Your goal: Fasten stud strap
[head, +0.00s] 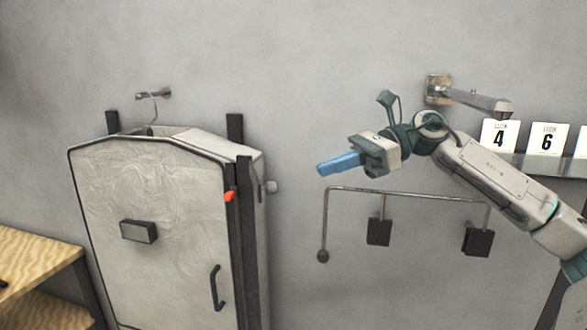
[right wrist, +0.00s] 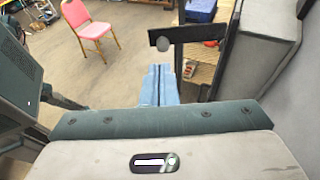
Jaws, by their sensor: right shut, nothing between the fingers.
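A pale garment case (head: 150,220) with dark edging stands against the wall on the left of the head view. A dark upright strip (head: 245,240) runs down its right front edge, with a small orange tab (head: 229,196) beside it. My left gripper is out of view.
A bent rail (head: 400,192) with black blocks is below my right gripper. A wall bracket (head: 470,97) and numbered cards (head: 499,136) are at right, a wooden shelf (head: 40,262) at lower left. The right wrist view shows a pink chair (right wrist: 92,28).

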